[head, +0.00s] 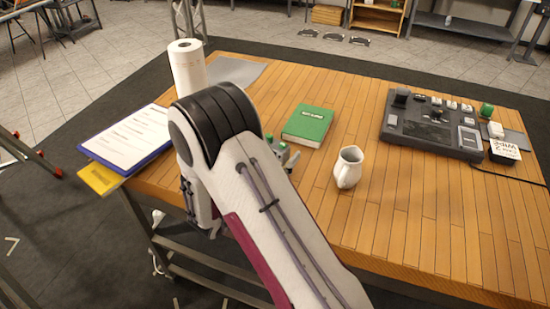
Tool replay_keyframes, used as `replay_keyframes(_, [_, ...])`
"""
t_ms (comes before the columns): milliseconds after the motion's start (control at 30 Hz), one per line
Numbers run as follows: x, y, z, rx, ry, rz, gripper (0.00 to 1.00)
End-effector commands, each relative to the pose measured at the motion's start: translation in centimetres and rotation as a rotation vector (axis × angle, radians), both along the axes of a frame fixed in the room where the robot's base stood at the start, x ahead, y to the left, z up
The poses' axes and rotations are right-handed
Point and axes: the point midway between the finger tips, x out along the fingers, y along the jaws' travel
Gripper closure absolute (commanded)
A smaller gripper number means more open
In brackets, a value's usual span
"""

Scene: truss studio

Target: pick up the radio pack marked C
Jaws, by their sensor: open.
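My arm crosses the middle of the view, and its end is mostly hidden behind my own links. A small grey-green part of my gripper (288,154) shows beside the arm, over the table and just in front of the green book. It is open, and I see nothing held in it. Several small dark and white items (451,105) stand along the back of a black console (430,128) at the right of the table. They are too small to read, so I cannot tell which, if any, is the radio pack marked C.
The wooden table (400,225) holds a green book (308,124), a white jug (348,167), a paper roll (187,68) and a clipboard (130,137). A small green item (486,110) and a white labelled card (505,149) are at the right. The table's front right is clear.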

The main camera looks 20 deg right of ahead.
Motion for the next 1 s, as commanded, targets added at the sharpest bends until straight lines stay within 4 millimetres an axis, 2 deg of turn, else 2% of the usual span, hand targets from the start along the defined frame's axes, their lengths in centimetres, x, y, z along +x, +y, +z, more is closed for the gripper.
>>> replay_keyframes(333, [-0.02,0.03,0.00,0.000,0.000,0.000,0.28])
replay_keyframes(367, [-0.02,0.03,0.00,0.000,0.000,0.000,0.33])
replay_keyframes(500, [-0.02,0.03,0.00,0.000,0.000,0.000,0.69])
replay_keyframes(533, [-0.02,0.03,0.00,0.000,0.000,0.000,0.74])
replay_keyframes(1000, [0.00,0.04,0.42,0.000,-0.002,0.000,0.74])
